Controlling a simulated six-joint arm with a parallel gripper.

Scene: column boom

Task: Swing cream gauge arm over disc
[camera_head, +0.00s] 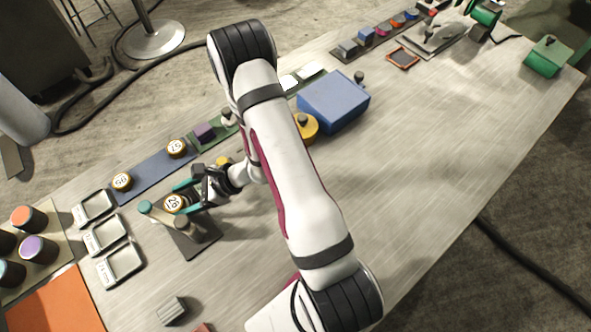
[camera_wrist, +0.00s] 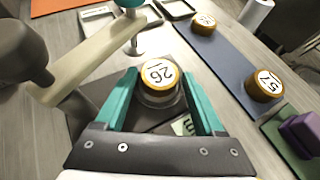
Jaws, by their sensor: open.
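A gold-rimmed disc with a white face marked 26 (camera_head: 173,202) sits on a round seat of the gauge stand; it also shows in the wrist view (camera_wrist: 158,75). The cream gauge arm (camera_wrist: 95,58) runs from a dark post at the left to a teal knob (camera_wrist: 130,3) and lies beside the disc, not over it. In the head view the cream arm (camera_head: 164,217) spans between post and teal knob. My gripper (camera_wrist: 160,80) is open, with its teal fingers on either side of the disc. A small display on the dark base is partly hidden by my gripper.
A blue strip (camera_head: 150,176) behind the stand carries two similar discs (camera_head: 122,181) (camera_head: 177,148). Several pale trays (camera_head: 107,233) stand to the left. A blue box (camera_head: 333,101) is beyond my arm. The table's right side is mostly clear.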

